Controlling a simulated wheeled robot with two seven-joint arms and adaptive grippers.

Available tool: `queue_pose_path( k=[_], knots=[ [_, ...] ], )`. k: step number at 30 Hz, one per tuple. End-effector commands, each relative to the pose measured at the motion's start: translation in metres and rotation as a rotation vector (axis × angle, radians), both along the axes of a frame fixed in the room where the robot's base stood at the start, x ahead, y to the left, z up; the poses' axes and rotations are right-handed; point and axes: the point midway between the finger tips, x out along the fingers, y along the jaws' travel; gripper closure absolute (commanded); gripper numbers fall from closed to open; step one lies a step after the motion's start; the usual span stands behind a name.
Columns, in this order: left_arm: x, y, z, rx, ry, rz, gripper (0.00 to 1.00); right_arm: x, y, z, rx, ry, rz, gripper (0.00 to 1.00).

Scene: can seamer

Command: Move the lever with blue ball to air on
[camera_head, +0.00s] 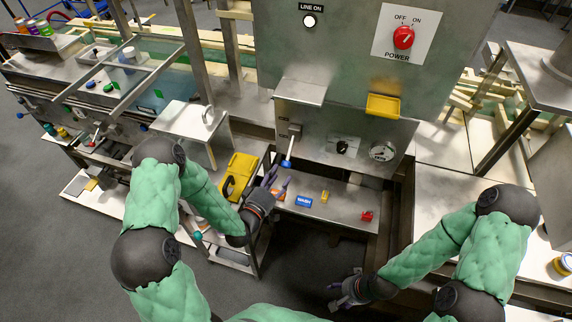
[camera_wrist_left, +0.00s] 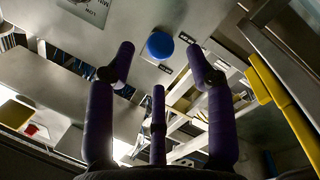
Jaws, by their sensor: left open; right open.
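The lever (camera_head: 291,143) with the blue ball (camera_head: 286,163) is on the front of the grey machine panel, ball end hanging down. My left gripper (camera_head: 272,182) is open, just below and left of the ball. In the left wrist view the ball (camera_wrist_left: 160,45) appears between and beyond the tips of the open purple fingers (camera_wrist_left: 158,75), with nothing held. I cannot tell whether any finger touches it. Small labels beside the lever are too small to read. My right gripper (camera_head: 338,292) is open and empty, low in front of the machine.
A steel shelf (camera_head: 340,205) below the panel carries a blue block (camera_head: 304,201), a yellow piece (camera_head: 324,197) and a red piece (camera_head: 367,216). A yellow case (camera_head: 238,176) stands left of the left gripper. A black knob (camera_head: 343,147) and a gauge (camera_head: 382,151) are right of the lever.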

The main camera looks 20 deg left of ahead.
Motion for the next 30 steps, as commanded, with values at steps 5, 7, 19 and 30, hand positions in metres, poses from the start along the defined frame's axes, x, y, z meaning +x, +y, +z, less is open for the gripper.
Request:
queue_pose_path(
  k=[5,7,19,30],
  knots=[
    [0.031,-0.009,0.0,0.001,-0.002,-0.003,0.46,0.0,0.0,-0.002,0.0,0.0,0.0,0.42],
    [0.04,-0.01,0.0,0.002,-0.001,-0.001,0.46,0.0,0.0,-0.003,0.0,0.0,0.0,0.42],
    [0.06,-0.014,0.0,0.0,0.001,0.001,0.46,0.0,0.0,-0.004,0.0,0.0,0.0,0.42],
    [0.059,-0.015,-0.001,0.001,0.005,-0.002,1.0,0.0,0.0,-0.004,0.0,0.0,0.0,0.42]
  ],
)
